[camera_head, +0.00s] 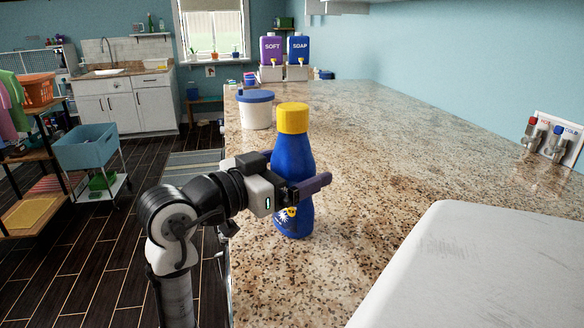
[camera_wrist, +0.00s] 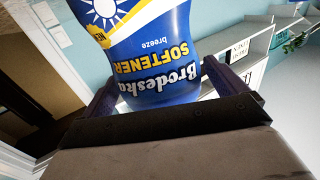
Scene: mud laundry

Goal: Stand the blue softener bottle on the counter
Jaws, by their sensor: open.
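The blue softener bottle (camera_head: 292,160) with a yellow cap stands upright on the speckled granite counter (camera_head: 370,130), near its left edge. Its base appears to rest on the counter. My gripper (camera_head: 308,188) is at the bottle's mid-height, open, with its fingers around the body. In the wrist view the bottle (camera_wrist: 150,50) fills the space between the two fingers, and its "Brodeska Softener" label appears upside down. My gripper in the wrist view (camera_wrist: 158,85) has a finger on each side of it. Whether the fingers touch the bottle is unclear.
A white tub with a blue lid (camera_head: 255,110) stands behind the bottle. SOFT (camera_head: 271,50) and SOAP (camera_head: 298,50) dispensers stand at the far end. A white lid-like surface (camera_head: 480,270) is at front right, with wall taps (camera_head: 545,138) beyond. The counter right of the bottle is clear.

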